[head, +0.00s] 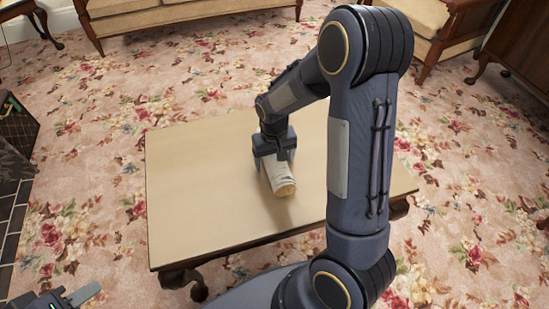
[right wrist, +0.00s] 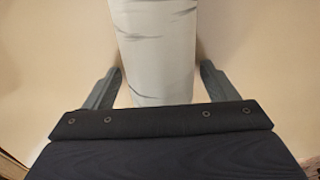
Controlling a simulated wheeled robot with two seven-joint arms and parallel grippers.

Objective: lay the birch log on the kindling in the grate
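The birch log (head: 280,178) is pale with dark streaks and lies on the low table (head: 195,190). Its cut end faces the near side. My right gripper (head: 275,159) is above the log, partly covering it. In the right wrist view, the log (right wrist: 155,45) lies between the two open fingers, with a narrow gap at each side. My left gripper (head: 85,294) is at the bottom left corner, with only part of it in frame; its opening cannot be judged. I do not see the kindling or the grate.
Dark hearth tiles (head: 10,225) and a black box-like object (head: 17,122) are at the left edge. A sofa (head: 150,17) and an armchair (head: 425,20) stand at the back. Bare tabletop surrounds the log, and flowered carpet (head: 85,165) lies left of the table.

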